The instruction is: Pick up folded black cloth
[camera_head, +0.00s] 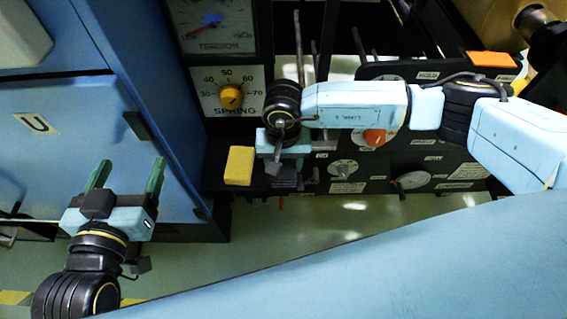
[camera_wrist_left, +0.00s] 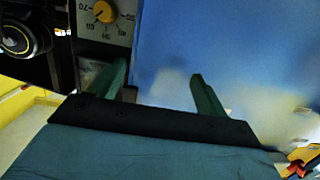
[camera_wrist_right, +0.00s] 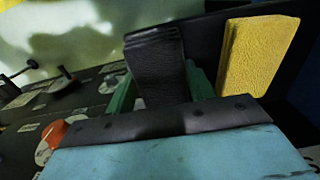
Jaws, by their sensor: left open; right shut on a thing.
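The folded black cloth (camera_wrist_right: 155,60) stands upright between the green fingers of my right gripper (camera_wrist_right: 160,90) in the right wrist view. In the head view the cloth (camera_head: 285,180) is a small dark patch below my right gripper (camera_head: 284,160), partly hidden by it. My right gripper is shut on the cloth, at the dark ledge of the machine. I cannot tell whether the cloth still touches the ledge. My left gripper (camera_head: 130,168) is open and empty in front of the blue cabinet, far left of the cloth. Its spread fingers also show in the left wrist view (camera_wrist_left: 158,82).
A yellow block (camera_head: 239,166) stands on the ledge just left of my right gripper, apart from the cloth. The machine panel (camera_head: 440,155) with an orange knob (camera_head: 375,137) lies behind my right arm. A yellow spring dial (camera_head: 231,96) is above the block. A blue cabinet (camera_head: 75,135) fills the left.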

